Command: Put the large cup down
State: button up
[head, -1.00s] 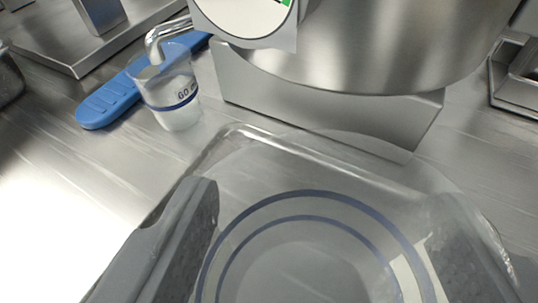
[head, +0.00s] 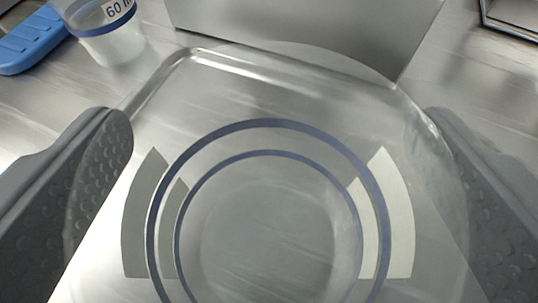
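The large cup (head: 268,126) is clear, with blue rings and pale label patches on its wall. I look down into its wide mouth and it looks empty. It appears upright over the steel counter, and its base seems to stand on it, though the contact is hard to see.
A small clear cup (head: 112,42) marked 60 ml stands at the upper left, beside a blue handle (head: 28,42). A steel block (head: 300,28) stands just behind the large cup. A metal frame (head: 515,18) is at the upper right. Some bare counter (head: 465,75) shows on the right.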

jog(key=shift+r, duration=0.15)
jog(key=a+p+v, duration=0.1)
jog(key=v, duration=1.1)
jog(key=shift+d, duration=0.4)
